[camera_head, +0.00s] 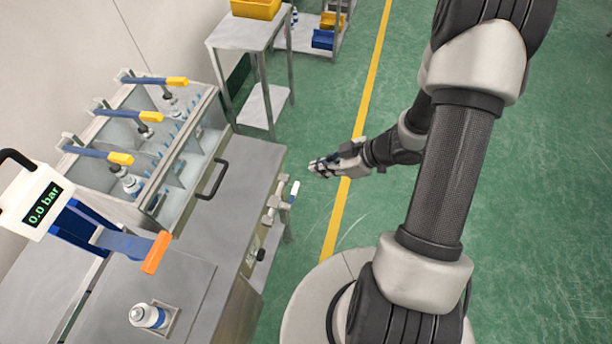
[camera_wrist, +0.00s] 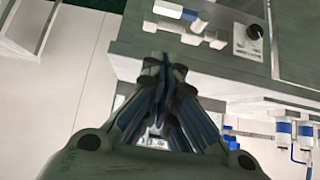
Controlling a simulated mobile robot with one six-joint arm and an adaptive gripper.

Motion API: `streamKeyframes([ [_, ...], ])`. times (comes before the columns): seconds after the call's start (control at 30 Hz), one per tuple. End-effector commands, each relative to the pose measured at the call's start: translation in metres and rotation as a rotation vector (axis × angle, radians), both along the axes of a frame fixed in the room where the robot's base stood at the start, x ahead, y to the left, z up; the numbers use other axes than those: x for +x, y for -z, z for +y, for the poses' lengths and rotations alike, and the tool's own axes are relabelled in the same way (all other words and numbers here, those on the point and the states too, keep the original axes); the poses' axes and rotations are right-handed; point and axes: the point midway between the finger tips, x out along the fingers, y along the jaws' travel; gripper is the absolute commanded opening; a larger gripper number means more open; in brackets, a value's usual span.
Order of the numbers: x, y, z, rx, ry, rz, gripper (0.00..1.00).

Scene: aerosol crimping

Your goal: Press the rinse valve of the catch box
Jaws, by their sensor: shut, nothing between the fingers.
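The catch box (camera_head: 180,165) is a clear-walled metal box on the bench at the left, with several blue levers with yellow grips above it. A metal valve (camera_head: 274,205) with a white and blue handle sticks out of the bench front, below the box's black handle; I take it as the rinse valve. It also shows at the top of the wrist view (camera_wrist: 188,16). My gripper (camera_head: 314,168) is shut and empty over the green floor, up and right of the valve in the picture, apart from it. Its fingers (camera_wrist: 164,66) point towards the bench front in the wrist view.
A black knob (camera_head: 261,254) sits on the bench front near the valve. A gauge reading 0.0 bar (camera_head: 40,205) and a blue lever with an orange grip (camera_head: 155,252) stand left. A can (camera_head: 147,316) stands below them. Open floor (camera_head: 330,110) lies around my gripper.

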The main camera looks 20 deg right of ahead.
Motion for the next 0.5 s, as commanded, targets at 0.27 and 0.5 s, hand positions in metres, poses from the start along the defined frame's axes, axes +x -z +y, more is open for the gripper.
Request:
streamKeyframes([
  [0.27, 0.019, 0.040, 0.029, -0.001, -0.006, 0.002, 0.00],
  [0.5, 0.040, 0.075, 0.058, -0.001, -0.005, 0.002, 0.00],
])
